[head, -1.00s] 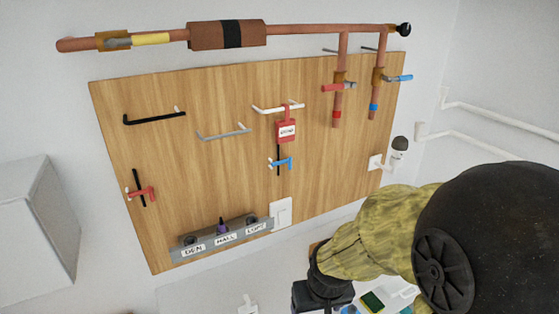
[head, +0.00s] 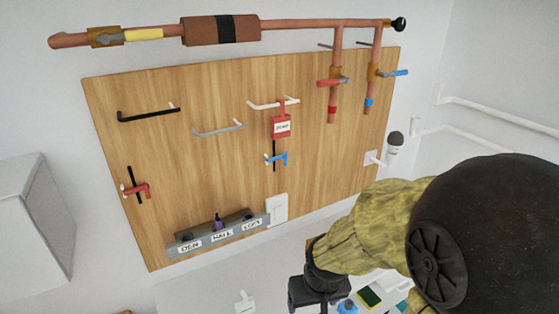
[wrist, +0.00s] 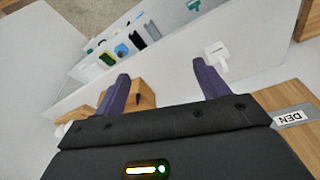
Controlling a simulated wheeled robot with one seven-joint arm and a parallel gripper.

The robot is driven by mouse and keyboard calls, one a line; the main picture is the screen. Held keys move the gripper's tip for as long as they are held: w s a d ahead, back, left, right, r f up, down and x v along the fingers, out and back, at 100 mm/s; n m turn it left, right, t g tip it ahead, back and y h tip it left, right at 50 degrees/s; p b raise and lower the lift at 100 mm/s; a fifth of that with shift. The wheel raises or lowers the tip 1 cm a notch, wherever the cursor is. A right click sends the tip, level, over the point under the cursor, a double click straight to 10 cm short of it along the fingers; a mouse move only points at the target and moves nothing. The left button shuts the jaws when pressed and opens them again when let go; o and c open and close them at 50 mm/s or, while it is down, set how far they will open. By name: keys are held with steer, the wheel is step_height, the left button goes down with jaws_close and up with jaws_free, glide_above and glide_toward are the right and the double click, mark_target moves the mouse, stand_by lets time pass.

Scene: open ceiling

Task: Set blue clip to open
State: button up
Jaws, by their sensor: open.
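The blue clip (head: 276,159) is on the wooden board, right of its middle, below a red tag. Its blue arm lies across an upright black bar, with a pale end at the left. My gripper (wrist: 162,85) shows two purple fingers spread apart with nothing between them in the wrist view. In the head view my dark wrist is at the bottom, below and right of the blue clip and well apart from it; the fingertips are not clear there. The blue clip is not in the wrist view.
A similar red clip (head: 138,190) is at the board's left. A grey strip (head: 188,246) with labels and a white switch plate (head: 277,208) sit below the blue clip. Copper pipes with red and blue valve handles are at upper right. A grey box (head: 35,220) stands at left.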

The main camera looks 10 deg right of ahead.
mark_target(287, 156)
steer(key=shift+w, duration=0.1)
steer(key=c, duration=0.4)
steer(key=shift+w+d+t, duration=0.15)
steer(key=shift+w+t, duration=0.15)
steer(key=shift+w, duration=0.05)
steer(key=shift+c, duration=1.4)
steer(key=w+t, duration=0.1)
steer(key=w, duration=0.1)
steer(key=w+d+t+b, duration=0.1)
steer(key=w, duration=0.1)
steer(key=w+d+r+t, duration=0.1)
steer(key=w, duration=0.1)
steer(key=shift+w+r, duration=0.1)
steer(key=shift+c, duration=0.8)
steer(key=w+d+r+n+t+y+b, duration=0.1)
steer(key=w+r+t+y+b, duration=0.1)
steer(key=w+r+t, duration=0.8)
step_height(287, 156, up, 4)
steer(key=shift+d+r+t+b, duration=0.15)
steer(key=shift+d+t+b, duration=0.2)
steer(key=shift+t+b, duration=0.4)
steer(key=shift+w, duration=0.25)
steer(key=w+p, duration=0.1)
steer(key=w, duration=0.4)
steer(key=w+a+p, duration=0.1)
steer(key=w, duration=0.5)
steer(key=w+a+p, duration=0.1)
steer(key=w+p, duration=0.1)
steer(key=w, duration=0.4)
